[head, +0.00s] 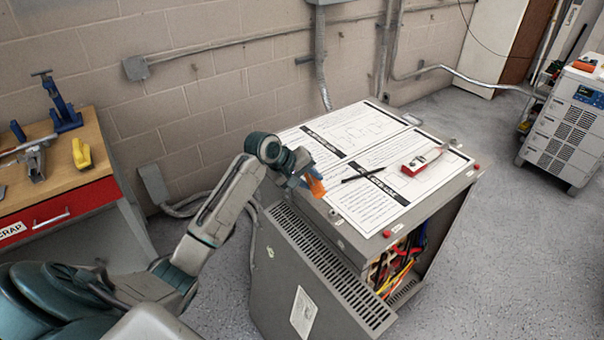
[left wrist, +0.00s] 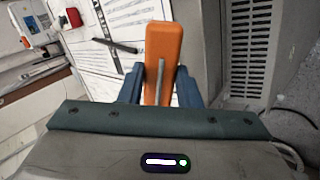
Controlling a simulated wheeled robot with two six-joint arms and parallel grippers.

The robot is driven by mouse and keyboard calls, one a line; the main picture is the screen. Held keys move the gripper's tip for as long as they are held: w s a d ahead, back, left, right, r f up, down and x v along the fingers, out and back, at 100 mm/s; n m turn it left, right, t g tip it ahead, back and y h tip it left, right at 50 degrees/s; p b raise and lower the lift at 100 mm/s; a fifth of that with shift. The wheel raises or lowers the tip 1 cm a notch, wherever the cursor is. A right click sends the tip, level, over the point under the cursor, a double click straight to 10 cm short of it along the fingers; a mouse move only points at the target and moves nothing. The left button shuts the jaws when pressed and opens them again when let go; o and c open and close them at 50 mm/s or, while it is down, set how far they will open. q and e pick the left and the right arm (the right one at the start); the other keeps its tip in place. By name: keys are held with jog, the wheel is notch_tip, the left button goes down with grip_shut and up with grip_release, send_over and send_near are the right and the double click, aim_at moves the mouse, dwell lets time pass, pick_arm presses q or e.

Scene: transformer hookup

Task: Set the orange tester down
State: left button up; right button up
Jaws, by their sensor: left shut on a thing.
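The orange tester (head: 316,186) is held in my left gripper (head: 305,180), over the near left part of the transformer cabinet's top in the head view. In the left wrist view, the orange tester (left wrist: 164,50) stands between the two blue fingers of the left gripper (left wrist: 160,85), which are shut on it. I cannot tell whether its lower end touches the cabinet top. The grey cabinet (head: 315,250) has printed sheets (head: 350,140) on top. My right gripper is not in view.
A red and white device (head: 420,163) and a black pen-like tool (head: 365,176) lie on the sheets. The cabinet's open front shows coloured wires (head: 400,262). A workbench (head: 100,150) with a yellow tool (head: 82,154) stands left. A wheeled instrument cart (head: 565,130) stands right.

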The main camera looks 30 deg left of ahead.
pick_arm(q)
jog(key=a, duration=0.1)
jog(key=w+a, duration=0.1)
jog(key=a, duration=0.1)
jog(key=w+a+p, duration=0.1)
jog(key=a, duration=0.1)
jog(key=shift+w+f, duration=0.15)
jog(key=shift+w, duration=0.05)
notch_tip(320, 180, down, 3)
jog(key=shift+d+r+p, duration=0.15)
jog(key=shift+r+p, duration=0.05)
jog(key=shift+p, duration=0.4)
jog(key=shift+f, duration=0.5)
